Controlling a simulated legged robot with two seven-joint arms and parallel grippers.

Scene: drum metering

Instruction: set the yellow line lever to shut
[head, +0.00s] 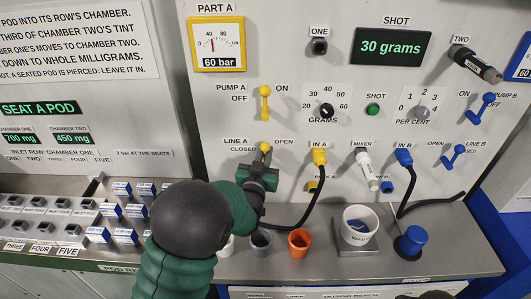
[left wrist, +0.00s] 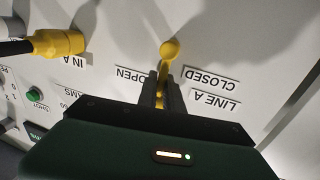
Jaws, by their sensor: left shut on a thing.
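The yellow line A lever (head: 265,148) is on the panel between the words CLOSED and OPEN. Its round knob (left wrist: 169,50) also shows in the left wrist view, where the picture is upside down, with CLOSED on the right and OPEN on the left. The lever stands roughly between the two words. My left gripper (head: 260,166) is at the panel, and in the left wrist view its fingers (left wrist: 162,90) are shut on the lever's stem, below the knob. The fingers hide part of the stem.
The yellow pump A lever (head: 265,103) is above. A yellow plug (head: 320,157) with a black hose is just right of the lever. An orange cup (head: 300,242) and a white cup (head: 361,225) stand on the bench. Blue levers are at the right.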

